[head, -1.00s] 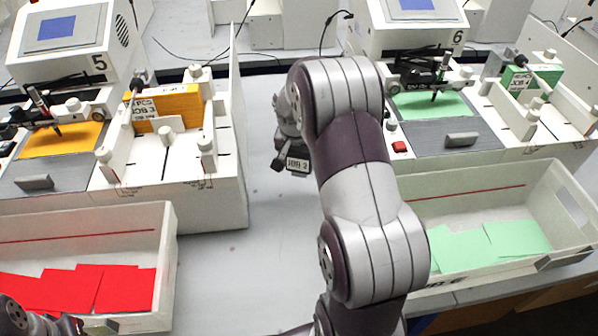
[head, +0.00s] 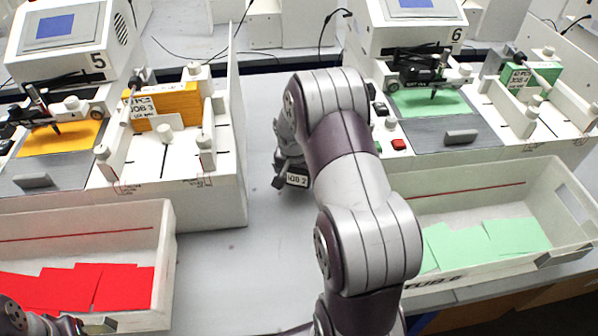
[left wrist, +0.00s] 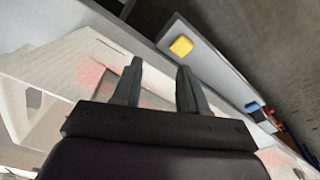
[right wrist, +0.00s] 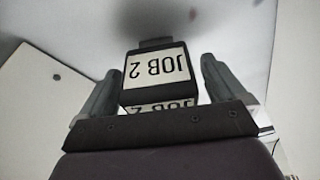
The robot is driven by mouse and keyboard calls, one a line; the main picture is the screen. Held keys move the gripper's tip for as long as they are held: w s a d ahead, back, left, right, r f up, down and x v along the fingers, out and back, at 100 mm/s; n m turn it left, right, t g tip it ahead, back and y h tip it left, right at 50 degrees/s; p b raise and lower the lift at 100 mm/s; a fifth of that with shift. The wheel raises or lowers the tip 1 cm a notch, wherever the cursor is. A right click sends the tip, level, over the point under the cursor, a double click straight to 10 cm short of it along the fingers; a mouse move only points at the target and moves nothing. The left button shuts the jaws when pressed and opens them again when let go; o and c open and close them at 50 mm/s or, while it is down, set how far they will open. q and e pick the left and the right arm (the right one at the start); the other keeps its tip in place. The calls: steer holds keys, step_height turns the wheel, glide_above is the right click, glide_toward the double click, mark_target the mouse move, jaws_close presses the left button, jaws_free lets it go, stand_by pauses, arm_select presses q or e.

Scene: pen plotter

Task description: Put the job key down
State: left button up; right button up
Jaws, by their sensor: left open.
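The job key (right wrist: 155,70) is a dark block with a white label reading JOB 2. In the head view the key (head: 297,180) shows at the right gripper (head: 290,172), over the grey table between the two machine stations. Whether its underside touches the table cannot be told. My left gripper (left wrist: 157,85) is open and empty in the left wrist view; in the head view part of the left arm shows at the bottom left corner.
Station 5 (head: 222,180) stands left with an orange JOB 3 block (head: 175,103); station 6 (head: 460,137) stands right with a green JOB 4 block (head: 522,78). Tubs with red sheets (head: 168,245) and green sheets (head: 575,200) lie in front. Bare table (head: 235,270) lies between.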

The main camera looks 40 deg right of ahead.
steer(key=shift+r, duration=0.1)
steer(key=shift+r, duration=0.35)
steer(key=v, duration=1.1)
steer(key=shift+r+p, duration=0.2)
steer(key=shift+p, duration=0.25)
steer(key=shift+a, duration=0.1)
